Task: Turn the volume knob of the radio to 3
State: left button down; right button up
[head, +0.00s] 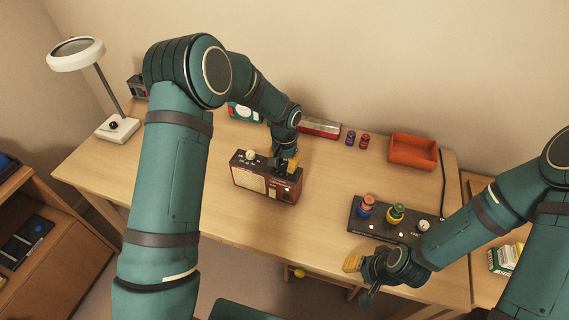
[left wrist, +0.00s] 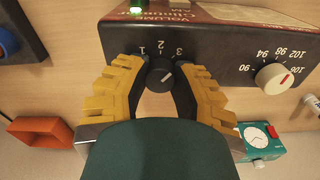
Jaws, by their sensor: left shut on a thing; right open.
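The red and black radio (head: 262,188) stands on the desk, its top facing up. In the left wrist view its dark top panel (left wrist: 215,47) carries the black volume knob (left wrist: 159,74) with the figures 1, 2 and 3 beside it. A pale mark shows on the knob, but I cannot tell which figure it points to. My left gripper (head: 288,164) is over the right end of the radio; its yellow-backed fingers (left wrist: 160,82) are shut on the knob from both sides. The knob is hidden in the head view. My right gripper (head: 362,270) is open and empty at the desk's front edge.
The radio's white tuning knob (left wrist: 275,78) is beside the volume knob. A black panel with coloured knobs (head: 375,226) lies to the right. Bare wood (head: 325,185) is between radio and panel.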

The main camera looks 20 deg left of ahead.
aim_at(285, 164)
pick_arm(q)
jog(key=c, duration=0.7)
grip_release()
notch_tip(285, 164, up, 12)
dwell(0.5)
